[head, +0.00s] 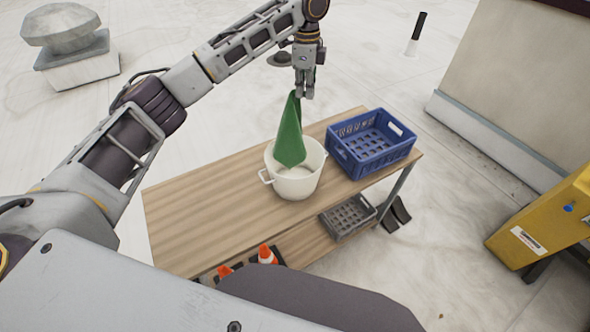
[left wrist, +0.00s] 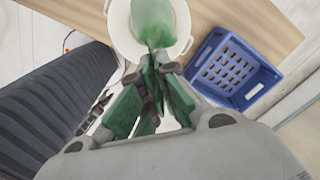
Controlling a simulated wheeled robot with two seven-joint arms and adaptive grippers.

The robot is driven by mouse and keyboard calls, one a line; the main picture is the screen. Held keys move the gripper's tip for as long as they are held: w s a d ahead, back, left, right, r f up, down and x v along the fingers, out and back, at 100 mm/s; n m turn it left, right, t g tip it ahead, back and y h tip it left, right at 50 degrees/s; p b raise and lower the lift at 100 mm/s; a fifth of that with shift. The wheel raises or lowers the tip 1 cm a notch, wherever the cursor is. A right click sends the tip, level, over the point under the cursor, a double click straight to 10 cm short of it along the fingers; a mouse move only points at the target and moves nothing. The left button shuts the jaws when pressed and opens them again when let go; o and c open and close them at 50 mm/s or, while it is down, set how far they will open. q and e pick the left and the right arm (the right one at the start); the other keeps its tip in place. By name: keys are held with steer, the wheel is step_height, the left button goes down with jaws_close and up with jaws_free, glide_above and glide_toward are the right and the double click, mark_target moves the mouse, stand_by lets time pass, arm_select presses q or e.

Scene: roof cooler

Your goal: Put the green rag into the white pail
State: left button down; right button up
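The green rag (head: 290,134) hangs from my left gripper (head: 304,92), which is shut on its upper end. The rag's lower tip shows against the inside of the white pail (head: 292,186), at or just within its opening. The pail stands upright on the wooden table. In the left wrist view the rag (left wrist: 152,22) covers much of the pail's opening, and the pail's rim (left wrist: 113,28) shows around it. The left gripper (left wrist: 155,70) is pinched on the cloth there. My right gripper is not in view.
A blue crate (head: 343,154) stands on the wooden table (head: 190,212), right of the pail. A grey crate (head: 347,217) and orange cones (head: 266,254) are on the lower shelf. A yellow box (head: 545,220) stands at the right. The table's left part is clear.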

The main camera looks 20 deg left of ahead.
arm_select(q)
steer(key=shift+f, duration=2.15)
steer(key=shift+f, duration=0.4)
step_height(320, 180, down, 16)
steer(key=shift+r+b, duration=0.2)
steer(key=shift+b, duration=0.25)
stand_by(3.2)
steer(key=shift+s+a+f, duration=0.35)
steer(key=shift+f, duration=0.25)
stand_by(0.5)
